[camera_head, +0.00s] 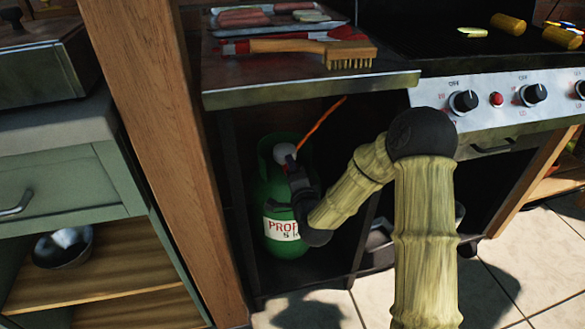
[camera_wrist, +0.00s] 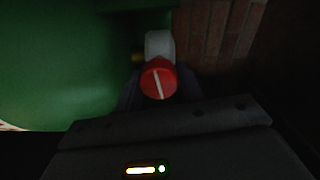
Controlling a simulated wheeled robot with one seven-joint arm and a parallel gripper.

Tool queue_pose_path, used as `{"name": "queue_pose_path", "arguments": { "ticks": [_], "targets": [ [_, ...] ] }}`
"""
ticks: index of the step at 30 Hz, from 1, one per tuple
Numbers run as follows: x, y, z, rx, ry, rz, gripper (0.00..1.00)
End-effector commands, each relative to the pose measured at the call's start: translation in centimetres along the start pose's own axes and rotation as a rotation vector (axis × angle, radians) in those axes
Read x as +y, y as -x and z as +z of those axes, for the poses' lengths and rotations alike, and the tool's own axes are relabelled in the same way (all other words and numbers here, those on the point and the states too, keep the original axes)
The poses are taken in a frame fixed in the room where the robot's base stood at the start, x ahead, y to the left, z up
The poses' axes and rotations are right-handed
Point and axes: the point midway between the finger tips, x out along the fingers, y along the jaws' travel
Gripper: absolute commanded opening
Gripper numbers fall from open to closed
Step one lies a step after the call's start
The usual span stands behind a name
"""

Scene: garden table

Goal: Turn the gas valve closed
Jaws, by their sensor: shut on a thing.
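The green gas cylinder (camera_head: 283,190) with a "PROP…" label stands in the open cabinet below the grill. An orange hose runs up from its grey-white top fitting (camera_head: 284,152). My gripper (camera_head: 290,163) reaches in from the right at the cylinder's top. In the wrist view the valve knob (camera_wrist: 158,78) is red with a white line that runs nearly upright, tilted slightly. A pale fitting (camera_wrist: 160,45) is behind it, and the green cylinder (camera_wrist: 70,60) fills the left. My gripper is shut on the red knob; its fingertips are dark and mostly hidden behind the knob.
A side shelf (camera_head: 310,88) above the cabinet holds a wooden brush (camera_head: 315,48) and other tools. The grill's control panel (camera_head: 500,98) with black knobs is at the right. A wooden post (camera_head: 165,130) stands left of the cabinet. The cabinet space around the cylinder is narrow.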

Motion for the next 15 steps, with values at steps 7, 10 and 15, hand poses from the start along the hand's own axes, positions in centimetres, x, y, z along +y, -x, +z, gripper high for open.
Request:
{"name": "queue_pose_path", "arguments": {
  "ticks": [7,10,15],
  "targets": [
    [-0.06,-0.12,-0.27,0.007,-0.080,-0.003,0.15],
    [-0.03,-0.12,-0.28,0.008,-0.090,-0.003,0.15],
    [-0.03,-0.13,-0.29,0.008,-0.093,-0.004,0.15]
  ]
}}
